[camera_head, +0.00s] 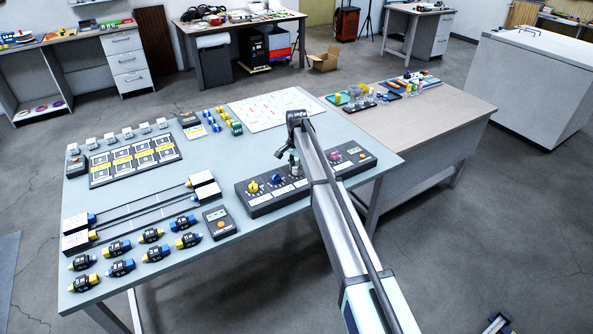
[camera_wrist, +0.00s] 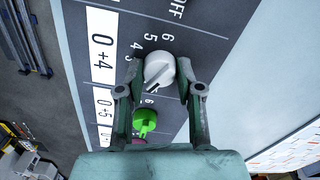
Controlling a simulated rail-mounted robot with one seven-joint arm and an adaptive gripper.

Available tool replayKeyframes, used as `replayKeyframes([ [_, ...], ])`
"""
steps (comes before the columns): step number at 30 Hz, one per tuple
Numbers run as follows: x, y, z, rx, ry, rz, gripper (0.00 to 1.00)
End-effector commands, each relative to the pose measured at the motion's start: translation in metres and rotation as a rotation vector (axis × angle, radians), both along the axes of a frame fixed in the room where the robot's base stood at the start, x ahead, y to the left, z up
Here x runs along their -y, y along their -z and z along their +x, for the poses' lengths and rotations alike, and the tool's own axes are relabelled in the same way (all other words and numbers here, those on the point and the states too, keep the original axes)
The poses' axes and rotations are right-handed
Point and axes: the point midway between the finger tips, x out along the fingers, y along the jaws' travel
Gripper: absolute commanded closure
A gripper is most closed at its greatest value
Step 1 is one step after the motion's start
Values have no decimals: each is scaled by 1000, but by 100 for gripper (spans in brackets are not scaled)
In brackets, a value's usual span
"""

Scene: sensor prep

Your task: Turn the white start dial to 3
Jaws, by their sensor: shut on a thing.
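The dial panel (camera_head: 262,204) is a dark box along the front edge of the blue-grey table. The white dial (camera_wrist: 160,68) sits on it beside a white label (camera_wrist: 102,40) reading "0+4". A dark line on the dial slants to the lower left. My gripper (camera_wrist: 158,66) is shut on the dial, one finger on each side. In the head view my gripper (camera_head: 293,159) comes down over the panel and hides the white dial.
On the same panel are a yellow dial (camera_head: 253,187), a blue dial (camera_head: 276,179) and a pink dial (camera_head: 336,156). A green dial (camera_wrist: 145,120) lies close by, between my fingers' bases in the wrist view. A small button box (camera_head: 219,222) stands left of the panel.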

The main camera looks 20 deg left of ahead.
Motion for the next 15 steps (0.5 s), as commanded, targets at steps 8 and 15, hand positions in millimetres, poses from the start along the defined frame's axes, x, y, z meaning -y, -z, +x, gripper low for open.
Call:
replayKeyframes([
  [8,0,2,0,-1,261,0,99],
  [15,0,2,-1,-1,490,0,99],
])
